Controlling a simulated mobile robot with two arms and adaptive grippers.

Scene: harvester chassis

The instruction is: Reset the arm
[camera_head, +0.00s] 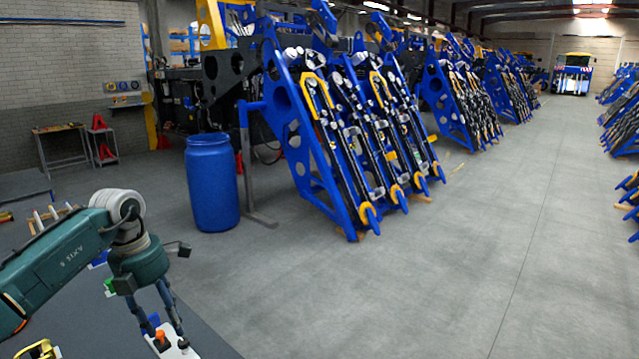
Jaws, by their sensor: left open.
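My left arm, green and grey, comes in from the left. Its gripper (166,325) points down at the bottom left, with the two fingers apart. Below the fingertips is a white piece (188,352) with an orange part (159,336) and a black part on it. I cannot tell whether the fingers touch it. My right gripper is out of view.
A dark grey table top (212,345) lies under the left arm. A wooden rack (40,222) with white pegs stands behind the arm. A blue barrel (212,185) and blue harvester frames (315,150) stand beyond. The grey floor (430,260) at right is clear.

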